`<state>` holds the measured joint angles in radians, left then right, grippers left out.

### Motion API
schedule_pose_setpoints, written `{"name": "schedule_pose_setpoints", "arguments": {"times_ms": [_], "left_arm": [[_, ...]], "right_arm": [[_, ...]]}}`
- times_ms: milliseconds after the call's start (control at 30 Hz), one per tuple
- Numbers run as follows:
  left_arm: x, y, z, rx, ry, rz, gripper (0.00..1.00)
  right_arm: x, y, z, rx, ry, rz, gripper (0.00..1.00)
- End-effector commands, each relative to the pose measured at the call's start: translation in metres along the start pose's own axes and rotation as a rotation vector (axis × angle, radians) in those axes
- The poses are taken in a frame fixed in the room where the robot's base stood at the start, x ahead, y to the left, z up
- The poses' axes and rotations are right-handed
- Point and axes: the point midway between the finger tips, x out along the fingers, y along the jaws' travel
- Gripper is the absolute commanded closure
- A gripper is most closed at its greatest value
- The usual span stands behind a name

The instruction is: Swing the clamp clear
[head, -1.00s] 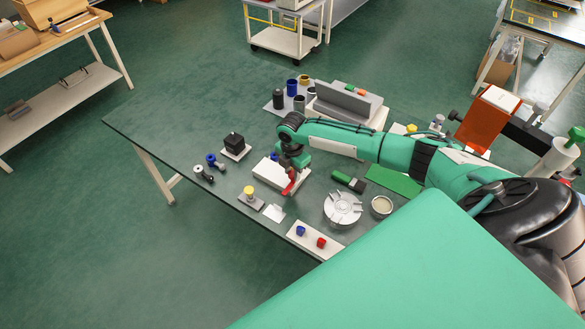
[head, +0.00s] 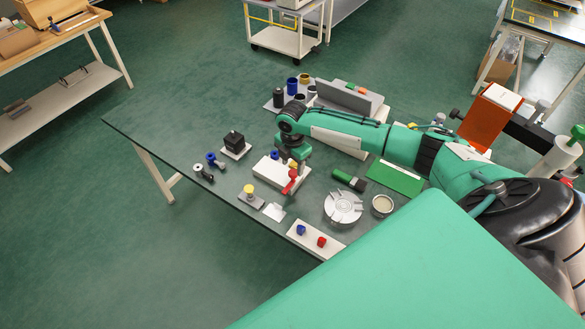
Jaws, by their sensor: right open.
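A white block (head: 268,171) lies on the dark bench, with a small blue knob (head: 274,155) at its back. A red lever-like part (head: 291,183), which looks like the clamp's handle, stands at the block's right end and slants down to the front. My right gripper (head: 294,163) points down from the green wrist, right over the block's right end and just above the red part. It is open; its fingertips are small and partly hidden, so I cannot tell whether they touch the red part. My left gripper is not in view.
A black cube on a pad (head: 235,143) and a yellow-topped button (head: 249,189) stand left of the block. A round grey fixture (head: 343,207), a green-handled tool (head: 349,180) and a white plate with blue and red knobs (head: 315,242) lie right and front. Bare bench shows at left.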

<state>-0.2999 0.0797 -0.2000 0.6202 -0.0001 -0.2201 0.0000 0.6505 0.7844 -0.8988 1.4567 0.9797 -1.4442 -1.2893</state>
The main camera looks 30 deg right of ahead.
Motion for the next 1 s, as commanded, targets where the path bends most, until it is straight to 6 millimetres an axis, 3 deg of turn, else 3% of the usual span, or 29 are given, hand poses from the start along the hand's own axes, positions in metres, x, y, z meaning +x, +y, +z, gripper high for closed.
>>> {"name": "schedule_pose_setpoints", "arguments": {"times_ms": [300,500,1000], "left_arm": [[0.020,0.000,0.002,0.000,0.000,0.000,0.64],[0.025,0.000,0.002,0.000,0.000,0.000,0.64],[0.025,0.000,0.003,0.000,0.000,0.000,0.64]], "right_arm": [[-0.071,0.002,0.001,0.000,-0.001,0.006,0.50],[-0.099,0.001,0.000,0.001,0.000,0.004,0.50],[-0.107,0.001,0.000,0.001,0.000,0.002,0.50]]}}
